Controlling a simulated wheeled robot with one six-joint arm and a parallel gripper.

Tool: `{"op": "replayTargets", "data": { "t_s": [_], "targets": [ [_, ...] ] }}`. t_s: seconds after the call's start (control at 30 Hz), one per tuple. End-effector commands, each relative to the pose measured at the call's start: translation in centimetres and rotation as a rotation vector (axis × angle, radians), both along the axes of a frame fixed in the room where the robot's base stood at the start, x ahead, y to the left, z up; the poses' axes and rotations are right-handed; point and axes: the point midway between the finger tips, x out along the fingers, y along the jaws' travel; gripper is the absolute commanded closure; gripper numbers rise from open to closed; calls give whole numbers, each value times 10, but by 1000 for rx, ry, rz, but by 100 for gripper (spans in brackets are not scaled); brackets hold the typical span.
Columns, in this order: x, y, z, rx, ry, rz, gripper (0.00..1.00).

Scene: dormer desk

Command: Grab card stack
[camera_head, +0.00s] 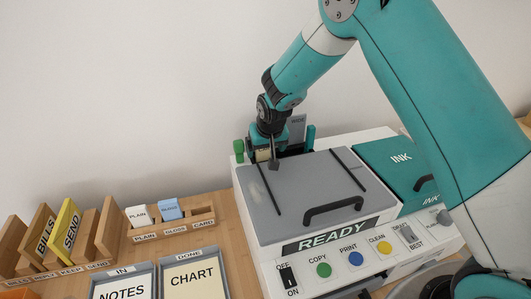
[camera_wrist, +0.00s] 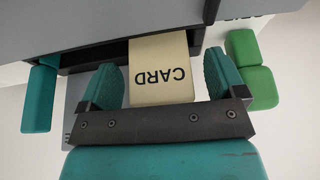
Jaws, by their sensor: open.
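The card stack is a cream block lettered CARD (camera_wrist: 160,65) in the wrist view, upside down there. It sits in the dark slot at the back of the grey-lidded printer. A small cream part of the card stack (camera_head: 262,155) shows beside my gripper in the head view. My gripper (camera_wrist: 162,80) is open, with one teal finger on each side of the card stack. Gaps show between the fingers and the stack's sides. In the head view my gripper (camera_head: 270,150) is at the printer's back edge. The stack's far end is hidden in the slot.
A green block (camera_head: 239,150) and a teal block (camera_head: 310,136) flank the slot. A wooden holder (camera_head: 203,222) has PLAIN and GLOSS stacks and an empty CARD space. IN and DONE trays (camera_head: 194,277) are at the front.

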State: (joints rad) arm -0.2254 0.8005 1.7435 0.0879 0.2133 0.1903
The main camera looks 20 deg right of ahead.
Motion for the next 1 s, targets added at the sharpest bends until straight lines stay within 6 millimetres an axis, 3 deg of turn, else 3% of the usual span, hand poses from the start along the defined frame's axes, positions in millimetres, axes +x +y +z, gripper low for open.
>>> {"op": "replayTargets", "data": {
  "t_s": [0.33,0.57,1.0],
  "targets": [
    [3,0,-9,0,0,0,13],
    [3,0,-8,0,0,0,64],
    [4,0,0,1,-3,0,64]
  ]
}}
